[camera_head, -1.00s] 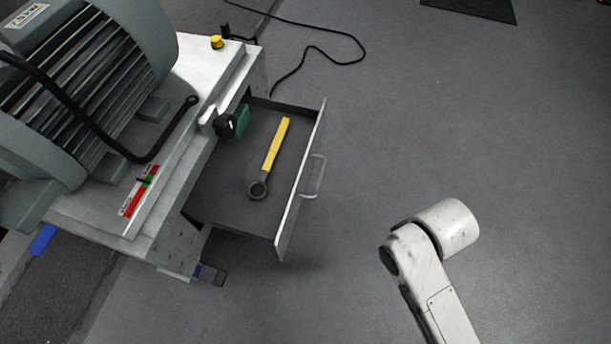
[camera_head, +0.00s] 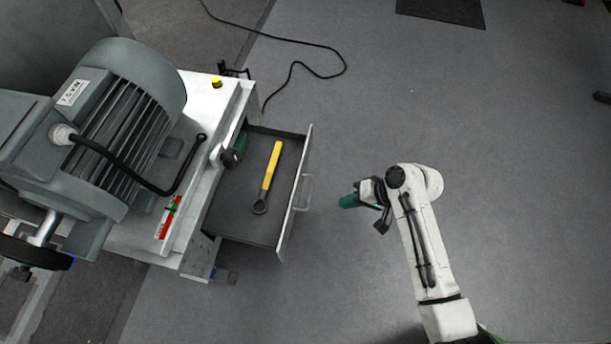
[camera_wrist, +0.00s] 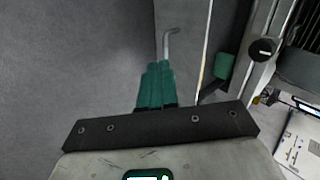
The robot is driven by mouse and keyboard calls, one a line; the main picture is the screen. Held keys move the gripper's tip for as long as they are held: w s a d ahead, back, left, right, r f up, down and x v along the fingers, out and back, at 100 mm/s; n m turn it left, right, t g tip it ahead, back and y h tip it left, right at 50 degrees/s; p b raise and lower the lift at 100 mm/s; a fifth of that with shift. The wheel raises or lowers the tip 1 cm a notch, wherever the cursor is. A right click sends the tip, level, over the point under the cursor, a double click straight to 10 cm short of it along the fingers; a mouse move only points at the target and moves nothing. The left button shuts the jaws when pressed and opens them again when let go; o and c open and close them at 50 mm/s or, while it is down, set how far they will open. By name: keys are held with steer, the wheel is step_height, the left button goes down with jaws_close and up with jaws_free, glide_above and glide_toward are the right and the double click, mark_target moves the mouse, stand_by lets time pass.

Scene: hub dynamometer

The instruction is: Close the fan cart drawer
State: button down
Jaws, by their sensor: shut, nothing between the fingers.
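The fan cart drawer (camera_head: 232,205) is pulled out from the right side of the cart (camera_head: 203,215). Its pale front panel (camera_head: 296,195) carries a bar handle (camera_head: 304,192). A wrench with a yellow grip (camera_head: 268,178) lies inside the drawer. My gripper (camera_head: 342,201) is to the right of the handle, with a gap of floor between them in the head view, and points left at it. In the wrist view my green fingers (camera_wrist: 158,68) are together and empty. The handle (camera_wrist: 170,42) shows just beyond their tips, and the thin edge of the drawer front (camera_wrist: 205,50) is to the right.
A large grey motor (camera_head: 110,130) with a black cable sits on the cart top. A yellow knob (camera_head: 216,82) is at the cart's far corner. A black cord (camera_head: 300,64) lies on the floor behind the drawer.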

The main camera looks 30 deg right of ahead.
mark_target(295, 190)
steer(key=shift+m+t+y, duration=0.3)
steer(key=shift+m+t, duration=0.4)
steer(key=shift+m, duration=0.2)
steer(key=w+a+f+b, duration=0.1)
steer(key=w+a, duration=0.1)
steer(key=w, duration=0.1)
steer(key=w+a+f+b, duration=0.1)
steer(key=w+a, duration=0.1)
steer(key=w, duration=0.1)
steer(key=w+a+f+b, duration=0.1)
steer(key=w+a+f, duration=0.1)
steer(key=w, duration=0.1)
steer(key=shift+w+f, duration=0.1)
steer(key=shift+w, duration=0.2)
steer(key=shift+w+a, duration=0.45)
steer(key=shift+a, duration=0.05)
steer(key=shift+w+a, duration=0.35)
steer(key=w+a+b, duration=0.2)
steer(key=w+a, duration=1)
steer(key=shift+w+a, duration=0.1)
